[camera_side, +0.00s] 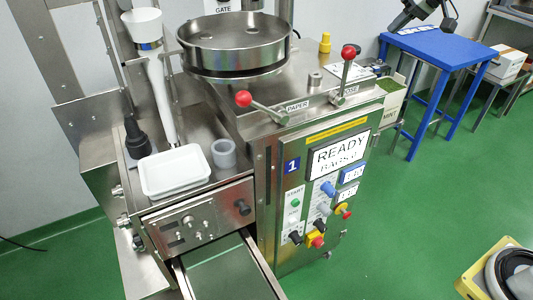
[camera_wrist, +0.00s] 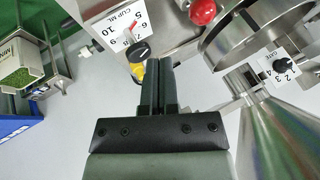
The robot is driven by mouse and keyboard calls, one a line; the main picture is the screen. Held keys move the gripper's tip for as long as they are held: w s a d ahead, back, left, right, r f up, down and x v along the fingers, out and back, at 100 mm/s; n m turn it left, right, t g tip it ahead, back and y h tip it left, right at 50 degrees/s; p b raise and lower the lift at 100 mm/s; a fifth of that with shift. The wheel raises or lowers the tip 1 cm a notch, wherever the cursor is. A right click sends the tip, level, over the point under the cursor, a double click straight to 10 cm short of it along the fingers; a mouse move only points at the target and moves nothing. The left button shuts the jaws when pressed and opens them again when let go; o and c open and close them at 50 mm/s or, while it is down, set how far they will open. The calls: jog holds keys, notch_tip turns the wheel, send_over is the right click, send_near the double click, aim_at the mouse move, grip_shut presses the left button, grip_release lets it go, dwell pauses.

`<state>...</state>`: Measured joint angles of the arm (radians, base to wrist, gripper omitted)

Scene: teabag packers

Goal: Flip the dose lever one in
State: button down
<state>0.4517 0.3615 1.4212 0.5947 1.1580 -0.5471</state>
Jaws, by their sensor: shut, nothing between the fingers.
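The dose lever, a steel rod with a red ball knob (camera_side: 348,53), stands nearly upright above its DOSE label (camera_side: 350,90) on the machine top in the side view. A red ball knob (camera_wrist: 202,12) shows at the top edge of the wrist view, beside the CUP ML plate; it looks like the dose lever's, but its rod is cut off. My gripper (camera_wrist: 158,65) is shut and empty in the wrist view, with the red knob ahead and to the right, apart from it. I cannot clearly make out the fingers in the side view.
The paper lever's red knob (camera_side: 244,98) leans left of the PAPER label. A round steel bowl (camera_side: 235,45) stands behind. The CUP ML dial (camera_wrist: 138,51), a yellow knob (camera_side: 325,42) and a GATE dial (camera_wrist: 284,65) are near. The display (camera_side: 338,155) reads READY.

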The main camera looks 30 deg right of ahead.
aim_at(353, 49)
jog(key=w+a+f, duration=0.3)
jog(key=a+f, duration=0.2)
jog(key=a, duration=0.1)
jog(key=shift+f, duration=0.2)
jog(key=shift+a, duration=0.1)
dwell(0.5)
jog(key=shift+a+r+n+h, duration=0.15)
jog(key=shift+a+h, duration=0.4)
jog(key=shift+a, duration=0.25)
jog(key=shift+a+r+n+h, duration=0.1)
jog(key=shift+a+n+h, duration=0.05)
jog(key=shift+a+h, duration=0.5)
jog(key=a+f+n+h, duration=0.1)
jog(key=a+f+h, duration=0.2)
jog(key=a, duration=0.7)
jog(key=shift+a+f+h, duration=0.4)
jog(key=shift+h, duration=0.4)
